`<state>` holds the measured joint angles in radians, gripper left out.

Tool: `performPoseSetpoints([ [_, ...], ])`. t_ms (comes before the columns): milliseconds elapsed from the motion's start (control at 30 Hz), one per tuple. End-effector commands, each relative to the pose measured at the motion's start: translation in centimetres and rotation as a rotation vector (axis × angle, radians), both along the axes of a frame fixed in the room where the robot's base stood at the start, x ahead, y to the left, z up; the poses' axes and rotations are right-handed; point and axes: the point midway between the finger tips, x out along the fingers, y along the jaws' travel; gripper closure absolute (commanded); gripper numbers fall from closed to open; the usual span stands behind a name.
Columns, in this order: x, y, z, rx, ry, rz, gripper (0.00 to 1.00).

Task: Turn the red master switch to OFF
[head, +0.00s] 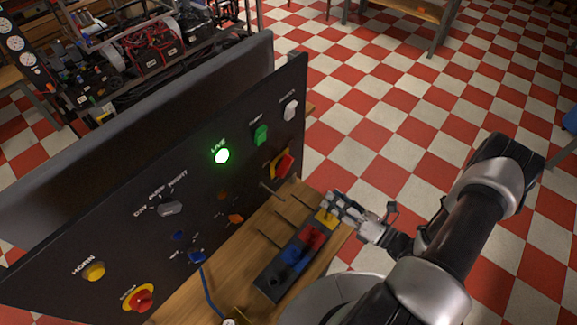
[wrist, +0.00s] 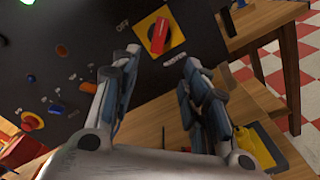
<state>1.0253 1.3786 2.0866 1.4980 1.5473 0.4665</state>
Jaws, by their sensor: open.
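The red master switch (head: 285,164) is a red handle on a yellow plate at the lower right of the dark panel. In the wrist view the red handle (wrist: 159,34) stands nearly upright in the picture, slightly tilted, beyond my fingertips. My gripper (head: 345,207) is in front of the panel, to the right of and below the switch in the head view, apart from it. In the wrist view my gripper (wrist: 160,62) is open and empty, with its two fingers on either side below the switch.
The panel (head: 120,225) also carries a lit green lamp (head: 222,155), a green switch (head: 261,134), a yellow horn button (head: 94,271) and a red mushroom button (head: 140,298). A dark tray (head: 272,283) with coloured pieces lies on the wooden bench below my gripper. Several rods lie between.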

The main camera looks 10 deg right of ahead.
Motion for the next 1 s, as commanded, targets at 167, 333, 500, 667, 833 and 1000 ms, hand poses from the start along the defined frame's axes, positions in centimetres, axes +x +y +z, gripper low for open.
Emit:
performPoseSetpoints([
  [167, 2.0, 1.8, 0.0, -0.002, -0.001, 0.012, 0.58],
  [333, 4.9, 3.9, 0.1, -0.004, -0.002, 0.013, 0.58],
  [500, 7.8, 6.1, 0.1, -0.004, -0.002, 0.013, 0.58],
  [667, 10.4, 7.9, 0.1, -0.004, -0.002, 0.012, 0.58],
  [833, 12.5, 9.4, 0.1, -0.004, -0.002, 0.011, 0.58],
  [1000, 13.5, 9.9, 0.1, -0.004, -0.002, 0.006, 0.58],
])
